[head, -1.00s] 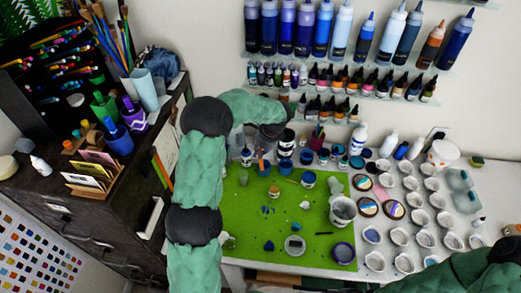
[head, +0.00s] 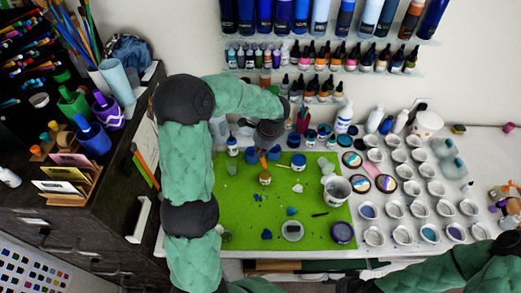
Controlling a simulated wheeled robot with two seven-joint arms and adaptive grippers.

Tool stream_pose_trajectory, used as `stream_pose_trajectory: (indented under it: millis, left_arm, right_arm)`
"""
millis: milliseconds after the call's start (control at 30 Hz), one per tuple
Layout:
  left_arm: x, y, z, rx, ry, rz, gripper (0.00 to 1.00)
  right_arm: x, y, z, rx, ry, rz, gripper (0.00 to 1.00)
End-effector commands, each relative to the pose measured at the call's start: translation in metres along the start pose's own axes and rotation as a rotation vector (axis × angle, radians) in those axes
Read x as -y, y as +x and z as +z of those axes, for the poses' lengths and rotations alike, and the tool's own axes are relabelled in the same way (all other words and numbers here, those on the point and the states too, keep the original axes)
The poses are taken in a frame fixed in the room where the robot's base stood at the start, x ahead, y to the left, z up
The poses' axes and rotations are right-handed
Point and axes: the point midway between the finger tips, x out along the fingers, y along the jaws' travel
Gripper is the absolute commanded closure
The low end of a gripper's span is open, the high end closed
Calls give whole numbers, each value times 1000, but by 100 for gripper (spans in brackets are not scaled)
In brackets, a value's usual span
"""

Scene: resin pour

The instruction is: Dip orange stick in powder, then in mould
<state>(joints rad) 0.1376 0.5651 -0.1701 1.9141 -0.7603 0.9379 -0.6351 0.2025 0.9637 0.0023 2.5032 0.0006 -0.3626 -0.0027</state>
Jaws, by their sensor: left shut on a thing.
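My left gripper (head: 266,146) is over the back part of the green mat, shut on a thin orange stick (head: 263,160) that points down. The stick's lower end is just above or behind a small jar with a brownish top (head: 265,179); I cannot tell if they touch. A blue-rimmed jar (head: 251,155) stands just left of the stick, and another blue jar (head: 298,162) stands to its right. I cannot tell which jar holds the powder. Whitish moulds (head: 403,236) stand in rows on the right. My right arm crosses the lower right; its fingertips are not clear.
Bottles line the back shelves.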

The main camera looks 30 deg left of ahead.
Motion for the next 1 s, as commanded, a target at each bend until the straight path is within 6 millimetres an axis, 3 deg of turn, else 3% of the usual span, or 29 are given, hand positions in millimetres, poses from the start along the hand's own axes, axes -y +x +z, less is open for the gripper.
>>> stream_pose_trajectory:
  millis: [1000]
  left_arm:
    - [-6, 72, -19, 1, 1, 0, 100]
  right_arm:
    - [-18, 50, -2, 0, 0, 0, 51]
